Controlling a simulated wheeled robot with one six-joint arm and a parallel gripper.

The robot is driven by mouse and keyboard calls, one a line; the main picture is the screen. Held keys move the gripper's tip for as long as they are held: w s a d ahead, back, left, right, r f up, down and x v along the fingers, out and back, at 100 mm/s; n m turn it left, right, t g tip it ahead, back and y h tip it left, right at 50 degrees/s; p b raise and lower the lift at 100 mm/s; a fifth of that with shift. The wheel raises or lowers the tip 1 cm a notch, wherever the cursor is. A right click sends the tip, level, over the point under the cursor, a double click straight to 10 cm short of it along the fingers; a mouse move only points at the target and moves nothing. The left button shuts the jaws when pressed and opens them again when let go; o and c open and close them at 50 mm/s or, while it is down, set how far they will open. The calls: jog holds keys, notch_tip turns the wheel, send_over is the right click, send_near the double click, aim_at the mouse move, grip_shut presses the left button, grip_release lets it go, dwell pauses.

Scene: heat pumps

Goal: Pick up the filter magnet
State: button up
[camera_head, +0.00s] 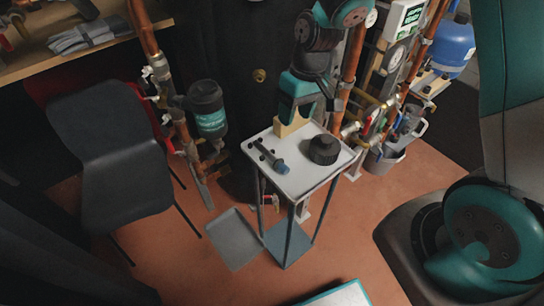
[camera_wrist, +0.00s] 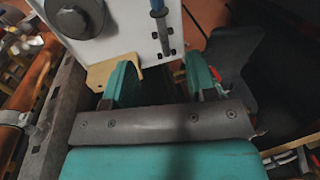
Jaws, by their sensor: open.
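A small white-topped stand (camera_head: 302,178) holds a dark rod with a blue end (camera_head: 272,160), lying toward the left, and a round black cap (camera_head: 324,149) at the right. The frames do not label either as the filter magnet. My gripper (camera_head: 292,113) is at the stand's back edge, close to a tan block (camera_head: 290,128). In the wrist view my gripper (camera_wrist: 162,82) is open, its two teal fingers apart. The tan block (camera_wrist: 112,70) is by the left finger; contact is unclear. The rod (camera_wrist: 160,28) and cap (camera_wrist: 76,17) are beyond the fingers, partly cut off.
A black filter body with a teal label (camera_head: 208,110) hangs on copper pipes left of the stand. A dark chair (camera_head: 112,150) stands farther left. Pipes and valves (camera_head: 372,118) and a grey bucket (camera_head: 384,158) are at the right. Open floor (camera_head: 330,245) lies in front.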

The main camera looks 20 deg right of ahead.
send_over(284, 165)
jog(key=f, duration=0.8)
jog(key=f+p, duration=0.1)
jog(key=f, duration=0.3)
jog(key=shift+w+d, duration=0.25)
jog(key=shift+d, duration=0.1)
jog(key=shift+s+a+f+p, duration=0.1)
jog(key=shift+a+f+p, duration=0.1)
jog(key=shift+f, duration=0.7)
jog(key=shift+s+a+f+p, duration=0.1)
jog(key=shift+f+p, duration=0.05)
jog(key=shift+f, duration=0.7)
jog(key=shift+a+f+p, duration=0.1)
jog(key=shift+f+p, duration=0.1)
jog(key=shift+f, duration=0.7)
jog(key=shift+c, duration=0.2)
jog(key=c, duration=0.8)
